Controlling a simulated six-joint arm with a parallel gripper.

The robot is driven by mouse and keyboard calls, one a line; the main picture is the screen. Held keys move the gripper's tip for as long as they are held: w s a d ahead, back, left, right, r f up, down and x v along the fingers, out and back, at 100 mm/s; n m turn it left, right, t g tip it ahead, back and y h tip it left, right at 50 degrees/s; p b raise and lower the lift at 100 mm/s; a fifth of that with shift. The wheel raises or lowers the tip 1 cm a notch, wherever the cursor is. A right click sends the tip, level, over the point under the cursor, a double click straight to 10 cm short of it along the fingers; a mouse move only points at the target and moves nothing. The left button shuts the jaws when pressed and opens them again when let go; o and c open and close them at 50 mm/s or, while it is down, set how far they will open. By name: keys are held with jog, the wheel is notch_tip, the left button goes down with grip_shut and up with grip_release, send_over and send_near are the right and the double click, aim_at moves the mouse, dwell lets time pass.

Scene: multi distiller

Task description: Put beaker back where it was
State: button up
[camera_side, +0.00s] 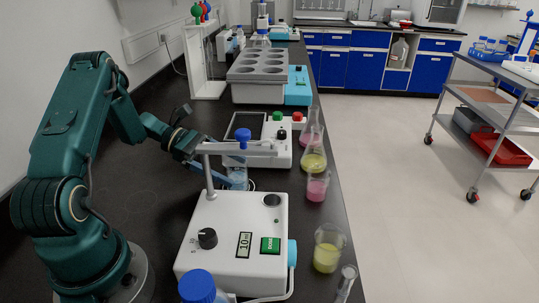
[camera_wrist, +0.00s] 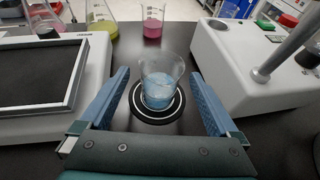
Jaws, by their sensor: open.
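The beaker (camera_wrist: 161,83) is clear glass with blue liquid. It stands upright on a round black pad with a white ring (camera_wrist: 138,112) in the wrist view. In the side view the beaker (camera_side: 237,179) is partly hidden by the dispenser's arm and my gripper. My gripper (camera_wrist: 159,76) is open, with one blue finger on each side of the beaker and a visible gap to the glass on both sides. In the side view my gripper (camera_side: 222,176) is low at the beaker, behind the white dispenser (camera_side: 225,240).
A white device with a dark plate (camera_wrist: 35,78) is close on the left in the wrist view; the dispenser body (camera_wrist: 235,75) is close on the right. Beakers with pink (camera_side: 317,186) and yellow (camera_side: 328,248) liquid and flasks (camera_side: 313,158) line the bench's right edge.

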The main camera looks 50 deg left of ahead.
aim_at(237, 176)
dwell(0.4)
jog(key=shift+m, duration=0.3)
notch_tip(237, 176, up, 8)
jog(key=shift+d+r, duration=0.1)
jog(key=shift+r, duration=0.05)
jog(key=m+g+y, duration=0.2)
jog(key=m+y, duration=0.1)
jog(key=m, duration=0.5)
jog(key=d+m+g+y, duration=0.1)
jog(key=m+g+y, duration=0.2)
jog(key=m, duration=0.6)
jog(key=d+m+g+y, duration=0.1)
jog(key=m+y, duration=0.3)
jog(key=m, duration=0.4)
jog(key=shift+w+f+g+y, duration=0.3)
jog(key=shift+w+f+g, duration=0.1)
jog(key=shift+g, duration=0.4)
jog(key=shift+w+a+m+y, duration=0.15)
jog(key=shift+w+m+y, duration=0.2)
jog(key=shift+m, duration=0.55)
jog(key=f, duration=0.9)
jog(key=shift+s+f, duration=0.2)
jog(key=shift+f, duration=0.15)
